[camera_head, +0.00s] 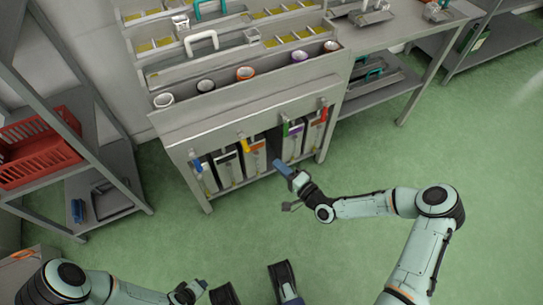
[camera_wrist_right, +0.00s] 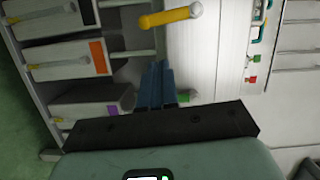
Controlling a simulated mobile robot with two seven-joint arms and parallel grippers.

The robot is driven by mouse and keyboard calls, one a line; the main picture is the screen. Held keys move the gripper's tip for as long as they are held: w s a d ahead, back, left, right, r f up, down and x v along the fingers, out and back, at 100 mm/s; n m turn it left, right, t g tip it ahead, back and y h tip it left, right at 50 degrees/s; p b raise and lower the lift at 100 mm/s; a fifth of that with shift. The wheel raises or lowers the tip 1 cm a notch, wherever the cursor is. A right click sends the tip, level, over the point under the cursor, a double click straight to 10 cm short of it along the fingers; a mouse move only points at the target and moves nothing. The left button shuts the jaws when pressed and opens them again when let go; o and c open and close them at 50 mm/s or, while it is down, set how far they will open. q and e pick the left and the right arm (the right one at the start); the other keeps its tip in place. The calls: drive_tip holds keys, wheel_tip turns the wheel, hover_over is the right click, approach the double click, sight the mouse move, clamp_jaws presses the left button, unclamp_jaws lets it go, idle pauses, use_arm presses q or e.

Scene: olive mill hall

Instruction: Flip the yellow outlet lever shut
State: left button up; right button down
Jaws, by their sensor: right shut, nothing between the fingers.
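Green (camera_head: 285,129), red (camera_head: 323,115) and blue (camera_head: 197,165) levers share the panel. Several containers (camera_head: 292,142) stand below it. A shelf with a red crate (camera_head: 38,148) is at the left. The green floor (camera_head: 240,235) before the bench is largely clear.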

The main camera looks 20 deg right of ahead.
use_arm(q)
drive_tip(key=shift+w+d+r, duration=0.15)
drive_tip(key=shift+w+r, duration=0.2)
drive_tip(key=shift+r, duration=0.1)
use_arm(e)
drive_tip(key=shift+v, duration=1.1)
